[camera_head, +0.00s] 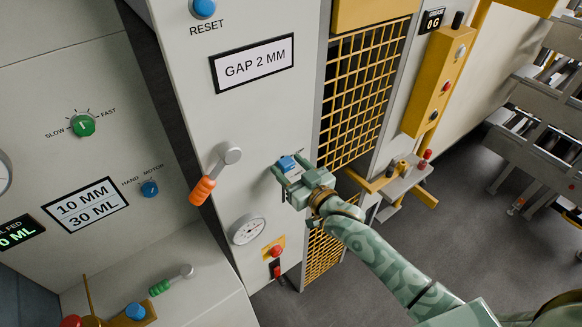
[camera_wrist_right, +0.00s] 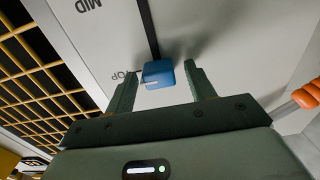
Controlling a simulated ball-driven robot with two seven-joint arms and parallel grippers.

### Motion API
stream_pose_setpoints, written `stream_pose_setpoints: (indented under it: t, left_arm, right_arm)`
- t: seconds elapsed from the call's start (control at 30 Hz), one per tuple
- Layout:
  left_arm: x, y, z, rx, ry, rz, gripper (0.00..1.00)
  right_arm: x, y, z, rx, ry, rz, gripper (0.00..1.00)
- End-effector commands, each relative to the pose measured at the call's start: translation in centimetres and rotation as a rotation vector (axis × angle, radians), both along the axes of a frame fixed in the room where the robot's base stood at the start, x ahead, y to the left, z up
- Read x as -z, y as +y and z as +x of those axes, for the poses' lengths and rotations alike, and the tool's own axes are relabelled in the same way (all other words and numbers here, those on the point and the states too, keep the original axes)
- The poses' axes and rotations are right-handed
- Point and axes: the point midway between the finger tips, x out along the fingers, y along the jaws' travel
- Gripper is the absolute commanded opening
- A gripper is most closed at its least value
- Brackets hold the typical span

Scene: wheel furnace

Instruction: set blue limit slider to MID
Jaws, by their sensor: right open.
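The blue limit slider (camera_head: 287,163) is a small blue block on the light grey panel. In the right wrist view the slider knob (camera_wrist_right: 158,73) sits at the end of a dark slot (camera_wrist_right: 148,28), beside the mark TOP (camera_wrist_right: 126,77). The mark MID (camera_wrist_right: 88,5) is farther along the slot, at the top edge of that view. My right gripper (camera_head: 286,166) is open at the panel. In the right wrist view its fingers (camera_wrist_right: 158,75) stand on either side of the knob, with a gap visible on both sides. My left gripper is not in view.
A lever with an orange grip (camera_head: 203,190) is left of the slider, and a round gauge (camera_head: 247,231) is below. A yellow mesh guard (camera_head: 362,90) is to the right. A red button (camera_head: 276,252) and RESET button (camera_head: 204,8) are on the same panel.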

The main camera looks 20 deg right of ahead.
Motion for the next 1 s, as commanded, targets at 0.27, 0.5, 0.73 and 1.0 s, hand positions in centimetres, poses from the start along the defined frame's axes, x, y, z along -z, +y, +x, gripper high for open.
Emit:
stream_pose_setpoints:
  t: [0.27, 0.5, 0.73, 1.0]
  left_arm:
    - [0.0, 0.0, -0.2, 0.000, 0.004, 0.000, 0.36]
    - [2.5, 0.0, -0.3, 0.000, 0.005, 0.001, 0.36]
    - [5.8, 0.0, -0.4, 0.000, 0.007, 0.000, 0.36]
    - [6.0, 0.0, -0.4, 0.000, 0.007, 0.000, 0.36]
  right_arm:
    - [0.0, 0.0, 0.0, 0.000, 0.000, 0.000, 0.00]
    - [3.3, 0.0, 0.0, 0.001, 0.002, -0.002, 0.00]
    - [8.2, 0.0, -0.1, 0.001, 0.004, -0.004, 0.00]
    - [8.4, 0.0, 0.0, 0.001, -0.003, 0.000, 0.00]
